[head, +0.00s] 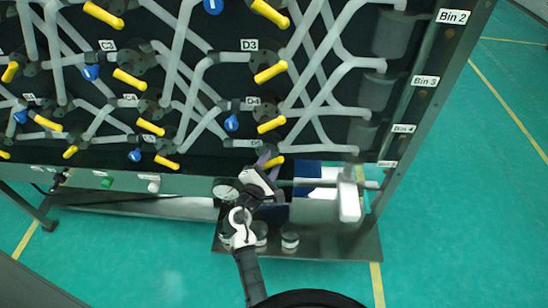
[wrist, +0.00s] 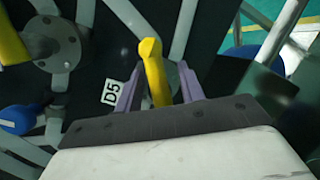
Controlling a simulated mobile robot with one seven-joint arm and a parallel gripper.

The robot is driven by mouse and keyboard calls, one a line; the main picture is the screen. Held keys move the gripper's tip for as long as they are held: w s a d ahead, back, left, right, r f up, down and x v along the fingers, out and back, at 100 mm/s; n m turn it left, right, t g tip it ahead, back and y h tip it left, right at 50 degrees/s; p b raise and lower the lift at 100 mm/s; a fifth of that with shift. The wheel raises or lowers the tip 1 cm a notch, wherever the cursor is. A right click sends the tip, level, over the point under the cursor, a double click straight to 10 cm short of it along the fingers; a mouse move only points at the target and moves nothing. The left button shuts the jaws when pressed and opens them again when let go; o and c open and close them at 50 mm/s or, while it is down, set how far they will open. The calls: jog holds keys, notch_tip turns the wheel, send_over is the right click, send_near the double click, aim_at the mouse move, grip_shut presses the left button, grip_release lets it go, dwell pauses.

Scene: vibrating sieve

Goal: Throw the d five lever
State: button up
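The D5 lever is a yellow handle (head: 274,162) at the bottom right of the pipe panel in the head view, partly hidden by my gripper (head: 264,160). In the wrist view the yellow lever (wrist: 155,70) stands upright in the picture between the two purple fingers of my gripper (wrist: 160,88). The D5 label (wrist: 114,88) is just left of the left finger. The fingers are apart, with gaps visible on both sides of the lever. The lever's lower end is hidden behind the gripper body.
The D4 yellow lever (head: 271,125) and a blue lever (head: 232,123) are above D5. Grey pipes surround it. A blue handle (wrist: 20,118) and another yellow lever (wrist: 10,40) show at left in the wrist view. A base plate with jars (head: 290,240) lies below; green floor is right.

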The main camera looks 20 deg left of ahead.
jog(key=shift+s, duration=0.1)
jog(key=shift+c, duration=0.3)
grip_shut()
jog(key=shift+f+m, duration=0.15)
jog(key=shift+m, duration=0.25)
jog(key=shift+d+f+m+g+p, duration=0.15)
jog(key=shift+m+g+p, duration=0.15)
jog(key=shift+m+g, duration=0.35)
jog(key=m, duration=0.2)
jog(key=m+g+y+p, duration=0.1)
jog(key=m, duration=0.1)
jog(key=shift+f, duration=0.25)
jog(key=m, duration=0.1)
jog(key=m+g+y, duration=0.1)
jog(key=shift+f+m, duration=0.25)
jog(key=shift+m, duration=0.1)
jog(key=shift+s+a+f+m+g+y+p, duration=0.15)
jog(key=shift+m+y+p, duration=0.15)
jog(key=shift+m, duration=0.25)
jog(key=shift+w+a+m+g+y+p, duration=0.1)
jog(key=shift+a+m+y+p, duration=0.15)
jog(key=shift+m, duration=0.3)
jog(key=shift+y, duration=0.25)
